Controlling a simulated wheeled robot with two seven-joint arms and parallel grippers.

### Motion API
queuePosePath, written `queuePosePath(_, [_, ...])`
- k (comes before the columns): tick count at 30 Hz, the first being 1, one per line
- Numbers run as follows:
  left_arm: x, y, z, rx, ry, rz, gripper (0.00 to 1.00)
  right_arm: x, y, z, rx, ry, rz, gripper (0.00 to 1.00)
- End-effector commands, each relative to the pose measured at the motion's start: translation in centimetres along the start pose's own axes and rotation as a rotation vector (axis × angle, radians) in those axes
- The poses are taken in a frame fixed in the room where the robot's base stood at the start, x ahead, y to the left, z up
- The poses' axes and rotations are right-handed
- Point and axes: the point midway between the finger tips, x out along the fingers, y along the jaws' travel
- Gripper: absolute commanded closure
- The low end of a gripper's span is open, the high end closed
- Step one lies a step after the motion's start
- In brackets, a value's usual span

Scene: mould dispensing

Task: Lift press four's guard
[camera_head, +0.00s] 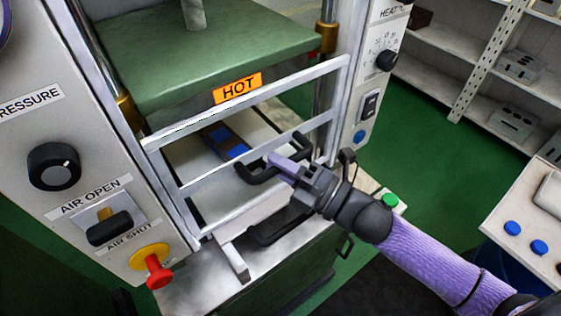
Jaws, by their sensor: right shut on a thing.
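The press guard (172,142) is a grey metal frame with crossbars across the front of the press opening. Its black handle (246,176) sits on a lower bar. My right gripper (277,166) is shut on this handle, with the purple-sleeved arm coming from the lower right. Behind the guard, the lower plate bears a dark item with blue parts (222,138). The green upper platen (200,65), with an orange HOT label (237,88), is above it. My left gripper is not in view. No press number is visible.
The left panel has a pressure knob (54,167), an air lever (108,228) and a red-and-yellow button (156,268). The right panel has a heat knob (387,60). A table with blue buttons (512,228) stands at right. Shelves (445,70) stand behind, beyond green floor.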

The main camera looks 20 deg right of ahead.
Motion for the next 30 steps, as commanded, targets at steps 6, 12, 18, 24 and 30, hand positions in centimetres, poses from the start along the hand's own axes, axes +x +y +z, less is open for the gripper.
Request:
queuePosePath(6, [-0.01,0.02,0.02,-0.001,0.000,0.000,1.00,0.00,0.03,0.00,0.000,0.000,0.001,1.00])
queuePosePath(12, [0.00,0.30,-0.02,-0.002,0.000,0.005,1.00,0.00,0.03,0.00,0.000,0.000,0.001,1.00])
queuePosePath(18, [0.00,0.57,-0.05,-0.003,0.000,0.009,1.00,0.00,0.03,0.00,0.000,0.000,0.001,1.00])
queuePosePath(24, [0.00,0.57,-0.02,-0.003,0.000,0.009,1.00,0.00,0.02,0.00,0.000,0.000,0.001,1.00])
queuePosePath(30, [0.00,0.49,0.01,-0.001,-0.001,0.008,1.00,0.00,0.02,0.00,0.000,0.000,0.001,1.00])
